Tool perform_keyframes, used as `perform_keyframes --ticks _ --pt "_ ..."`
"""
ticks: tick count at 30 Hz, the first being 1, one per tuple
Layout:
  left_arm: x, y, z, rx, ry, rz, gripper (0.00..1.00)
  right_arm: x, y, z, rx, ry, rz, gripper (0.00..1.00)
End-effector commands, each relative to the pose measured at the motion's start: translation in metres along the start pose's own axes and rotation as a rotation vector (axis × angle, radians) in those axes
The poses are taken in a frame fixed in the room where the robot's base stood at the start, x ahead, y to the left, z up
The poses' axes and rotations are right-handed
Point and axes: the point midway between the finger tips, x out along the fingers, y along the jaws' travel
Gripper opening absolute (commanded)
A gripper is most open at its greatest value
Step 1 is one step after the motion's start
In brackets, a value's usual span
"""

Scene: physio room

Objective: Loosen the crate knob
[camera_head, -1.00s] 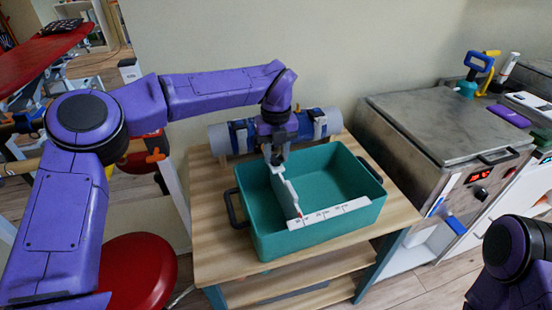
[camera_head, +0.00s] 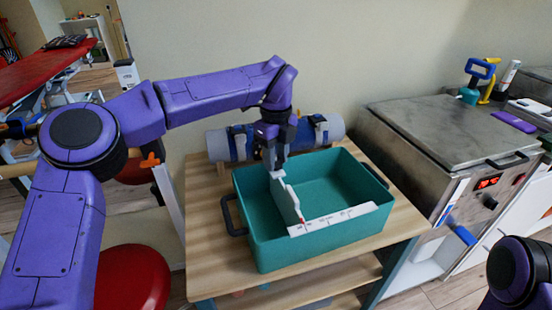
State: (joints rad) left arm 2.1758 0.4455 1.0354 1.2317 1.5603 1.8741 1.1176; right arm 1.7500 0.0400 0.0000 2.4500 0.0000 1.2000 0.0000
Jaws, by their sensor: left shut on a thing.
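A teal crate (camera_head: 258,228) with dark side handles stands on a wooden bench. Inside it is an upright white divider (camera_head: 286,198), and a white measuring strip (camera_head: 333,219) with markings lies along its front side. My left gripper (camera_head: 274,164) points down at the far end of the divider, by the crate's back left rim. It is shut on a small part there, the crate knob, which its fingers mostly hide. My right arm shows only at the lower right edge; its gripper is out of view.
A blue and grey roll (camera_head: 217,145) lies on the bench (camera_head: 205,235) behind the crate. A metal-lidded unit (camera_head: 440,130) with a red display stands to the right. A red stool (camera_head: 133,280) is at lower left.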

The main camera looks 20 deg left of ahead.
Motion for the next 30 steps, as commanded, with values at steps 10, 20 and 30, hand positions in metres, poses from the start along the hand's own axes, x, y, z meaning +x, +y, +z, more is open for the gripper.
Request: perform_keyframes --ticks 10,20,30 --pt "-0.001 0.000 0.000 -0.004 0.000 -0.002 0.06 0.000 0.000 0.000 0.000 0.000 0.000 0.43" --pt "-0.001 0.000 0.000 -0.003 0.000 -0.001 0.63 0.000 0.000 0.000 0.000 0.000 0.000 0.43" --pt "-0.047 -0.001 0.000 -0.005 -0.003 -0.004 0.63 -0.004 0.000 -0.002 0.000 0.000 0.000 0.43"
